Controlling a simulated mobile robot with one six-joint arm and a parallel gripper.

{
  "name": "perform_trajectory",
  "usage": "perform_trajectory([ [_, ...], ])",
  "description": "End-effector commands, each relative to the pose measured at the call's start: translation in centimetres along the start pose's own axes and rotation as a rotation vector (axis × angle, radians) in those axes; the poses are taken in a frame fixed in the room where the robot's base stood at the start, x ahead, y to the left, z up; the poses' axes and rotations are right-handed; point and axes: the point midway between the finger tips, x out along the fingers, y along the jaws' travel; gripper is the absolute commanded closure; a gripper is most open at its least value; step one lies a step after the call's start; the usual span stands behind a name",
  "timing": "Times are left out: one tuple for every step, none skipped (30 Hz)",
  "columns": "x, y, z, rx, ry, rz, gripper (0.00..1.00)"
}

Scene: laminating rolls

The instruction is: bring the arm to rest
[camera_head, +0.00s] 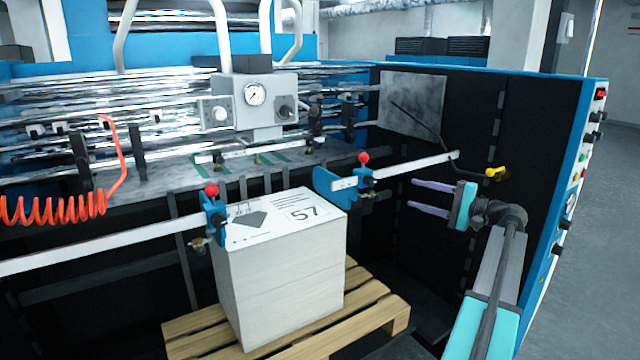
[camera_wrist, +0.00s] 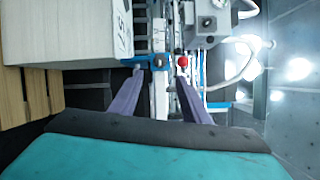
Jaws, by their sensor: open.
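My gripper (camera_head: 432,197) is at the right in the head view, to the right of the paper stack and in front of the machine's dark side panel. Its two purple fingers point left and stand apart with nothing between them. In the wrist view the open fingers (camera_wrist: 157,95) point up the picture, and the gap between them is empty. My arm comes up from the lower right corner of the head view and looks bent at the wrist.
A white stack (camera_head: 285,275) marked 57 stands on a wooden pallet (camera_head: 375,318). Blue clamps with red knobs (camera_head: 364,159) (camera_head: 211,190) sit on a metal rail beside it. A yellow-handled lever (camera_head: 496,172) is just behind my gripper. Grey floor (camera_head: 605,240) is open at the right.

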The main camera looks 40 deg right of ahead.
Motion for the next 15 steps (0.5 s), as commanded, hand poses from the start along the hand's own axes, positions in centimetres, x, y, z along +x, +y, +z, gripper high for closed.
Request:
perform_trajectory([
  [0.0, 0.0, 0.0, 0.0, 0.0, 0.0, 0.57],
  [0.1, 0.1, 0.0, 0.001, 0.0, 0.001, 0.57],
  [0.2, 0.2, 0.0, 0.002, -0.001, 0.003, 0.57],
  [0.3, 0.4, 0.1, 0.003, -0.002, 0.006, 0.57],
  [0.5, 0.7, 0.1, 0.004, -0.003, 0.009, 0.57],
  [0.9, 1.2, 0.1, 0.007, -0.005, 0.016, 0.57],
  [1.3, 1.7, 0.2, 0.01, -0.007, 0.022, 0.57],
  [1.7, 2.2, 0.3, 0.013, -0.01, 0.03, 0.57],
  [2.5, 3.1, 0.4, 0.017, -0.014, 0.043, 0.57],
  [3.0, 3.9, 0.6, 0.021, -0.017, 0.054, 0.57],
  [3.7, 4.8, 0.7, 0.025, -0.021, 0.066, 0.57],
  [4.7, 6.2, 0.9, 0.032, -0.027, 0.087, 0.57],
  [5.4, 7.2, 1.2, 0.036, -0.032, 0.101, 0.57],
  [6.2, 8.3, 1.4, 0.04, -0.037, 0.119, 0.57],
  [7.3, 9.9, 1.8, 0.045, -0.044, 0.142, 0.57],
])
